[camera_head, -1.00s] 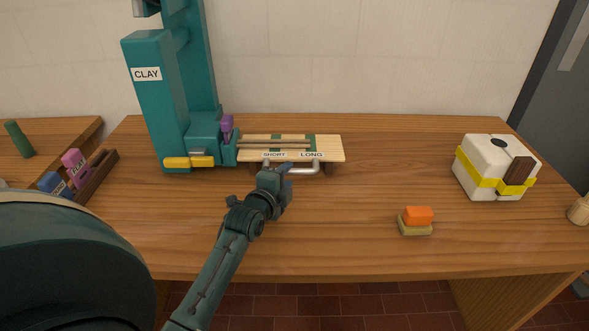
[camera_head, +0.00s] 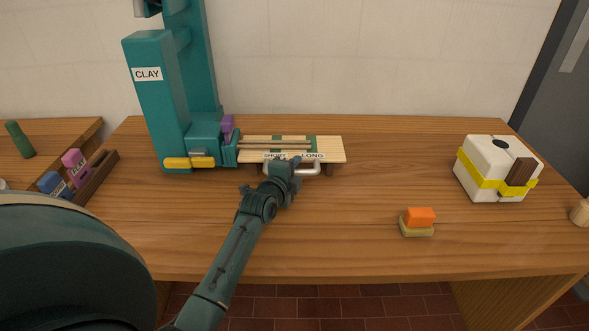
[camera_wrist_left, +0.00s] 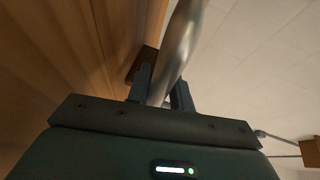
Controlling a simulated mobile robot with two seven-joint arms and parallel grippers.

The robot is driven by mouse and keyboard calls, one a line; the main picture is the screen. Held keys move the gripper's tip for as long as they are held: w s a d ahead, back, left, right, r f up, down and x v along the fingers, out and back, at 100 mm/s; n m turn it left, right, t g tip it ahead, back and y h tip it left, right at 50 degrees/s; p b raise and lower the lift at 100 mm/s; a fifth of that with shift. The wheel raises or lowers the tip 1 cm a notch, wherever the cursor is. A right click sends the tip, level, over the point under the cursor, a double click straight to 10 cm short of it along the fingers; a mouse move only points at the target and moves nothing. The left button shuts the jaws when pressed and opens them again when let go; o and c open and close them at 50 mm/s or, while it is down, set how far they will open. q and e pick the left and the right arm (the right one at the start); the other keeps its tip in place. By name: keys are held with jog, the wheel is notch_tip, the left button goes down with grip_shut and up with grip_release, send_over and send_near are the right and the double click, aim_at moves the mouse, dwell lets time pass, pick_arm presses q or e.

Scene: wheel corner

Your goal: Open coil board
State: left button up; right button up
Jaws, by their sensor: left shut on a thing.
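The coil board (camera_head: 330,148) is a pale wooden board with green strips and a label at its front edge reading SHORT and LONG. It lies beside the teal clay machine (camera_head: 148,110). A metal bar handle (camera_head: 312,170) runs along its front. My left gripper (camera_head: 285,167) is at the left part of this handle and covers some of the label. In the left wrist view the fingers (camera_wrist_left: 160,92) are shut around the shiny handle bar (camera_wrist_left: 178,45). My right gripper is not in view.
A white block with a yellow band (camera_head: 490,168) stands at the right. An orange-topped sponge (camera_head: 418,221) lies at the front right. A dark rack (camera_head: 97,174) with pink and blue pieces is at the left. The table between is clear.

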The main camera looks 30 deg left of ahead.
pick_arm(q)
jog(key=shift+s+f, duration=0.1)
jog(key=shift+f, duration=0.2)
grip_shut()
jog(key=s+d+p, duration=0.1)
jog(key=s+p, duration=0.2)
jog(key=s+d+p, duration=0.1)
jog(key=shift+s+d+r+p, duration=0.15)
jog(key=shift+d+r+p, duration=0.05)
jog(key=shift+d+p, duration=0.15)
jog(key=s, duration=0.1)
jog(key=s+d+p, duration=0.2)
jog(key=s, duration=0.1)
jog(key=shift+d+f, duration=0.2)
jog(key=shift+d, duration=0.05)
jog(key=shift+s+d+p, duration=0.15)
jog(key=shift+s+p, duration=0.15)
jog(key=shift+p, duration=0.05)
jog(key=shift+f, duration=0.15)
jog(key=o, duration=0.6)
grip_release()
jog(key=shift+c, duration=0.2)
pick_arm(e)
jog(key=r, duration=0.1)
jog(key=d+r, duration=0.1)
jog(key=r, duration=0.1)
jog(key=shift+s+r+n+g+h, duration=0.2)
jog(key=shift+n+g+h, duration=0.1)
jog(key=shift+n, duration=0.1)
